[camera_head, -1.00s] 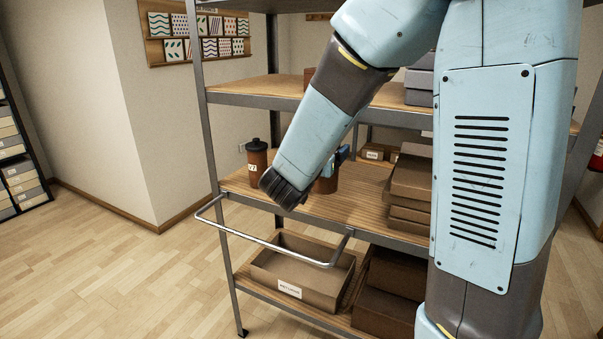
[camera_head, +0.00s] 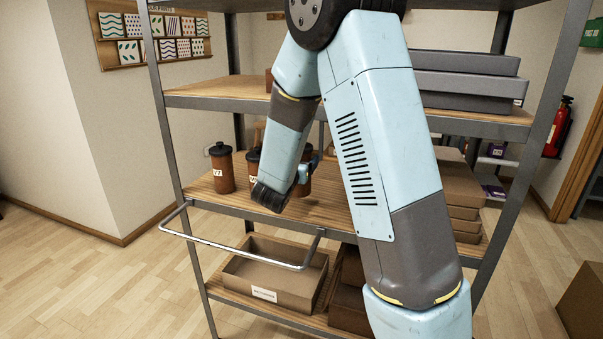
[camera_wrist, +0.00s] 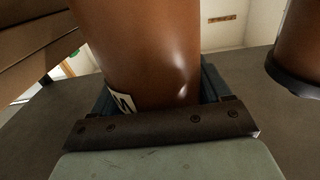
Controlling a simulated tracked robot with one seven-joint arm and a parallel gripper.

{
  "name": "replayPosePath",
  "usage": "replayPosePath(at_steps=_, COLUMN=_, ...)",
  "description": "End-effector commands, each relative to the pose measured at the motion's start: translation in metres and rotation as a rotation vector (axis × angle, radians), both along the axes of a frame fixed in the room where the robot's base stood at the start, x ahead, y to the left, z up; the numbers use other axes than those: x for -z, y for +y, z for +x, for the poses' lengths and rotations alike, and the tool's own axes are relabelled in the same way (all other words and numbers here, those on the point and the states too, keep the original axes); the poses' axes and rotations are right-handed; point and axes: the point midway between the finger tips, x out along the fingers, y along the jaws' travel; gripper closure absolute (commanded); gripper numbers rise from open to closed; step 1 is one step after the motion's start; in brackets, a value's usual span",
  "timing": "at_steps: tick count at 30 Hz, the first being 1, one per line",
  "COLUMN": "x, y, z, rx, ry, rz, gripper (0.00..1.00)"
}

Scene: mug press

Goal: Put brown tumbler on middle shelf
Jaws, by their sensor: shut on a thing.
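A brown tumbler (camera_wrist: 145,50) with a white label fills the middle of the wrist view, between the fingers of my gripper (camera_wrist: 155,98), which is shut on it. In the head view my gripper (camera_head: 304,172) is over the middle shelf (camera_head: 325,211), mostly behind my own arm. A brown tumbler body (camera_head: 305,186) shows partly there. I cannot tell whether its base touches the shelf. To the left, a brown tumbler with a black lid (camera_head: 222,168) stands on the middle shelf. Another labelled one (camera_head: 253,162) stands beside it, partly hidden by my arm.
Another brown tumbler (camera_wrist: 299,45) is close on the right in the wrist view. Stacked brown boxes (camera_head: 455,200) take up the right of the middle shelf. A metal rail (camera_head: 240,249) sticks out in front. An open box (camera_head: 270,275) sits on the lower shelf.

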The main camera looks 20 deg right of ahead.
Motion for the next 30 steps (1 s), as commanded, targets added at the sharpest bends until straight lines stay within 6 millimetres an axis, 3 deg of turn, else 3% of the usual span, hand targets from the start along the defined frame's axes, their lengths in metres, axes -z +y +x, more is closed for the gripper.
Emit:
replayPosePath(at_steps=10, x=0.016, y=-0.007, z=0.012, rx=0.002, ry=0.000, rz=0.000, gripper=0.62)
replayPosePath(at_steps=18, x=0.045, y=-0.006, z=0.011, rx=0.001, ry=0.001, rz=0.001, gripper=0.62)
replayPosePath(at_steps=29, x=0.047, y=-0.006, z=0.011, rx=0.001, ry=-0.001, rz=0.001, gripper=0.62)
replayPosePath(at_steps=30, x=0.047, y=-0.006, z=0.011, rx=0.001, ry=-0.001, rz=0.001, gripper=0.20)
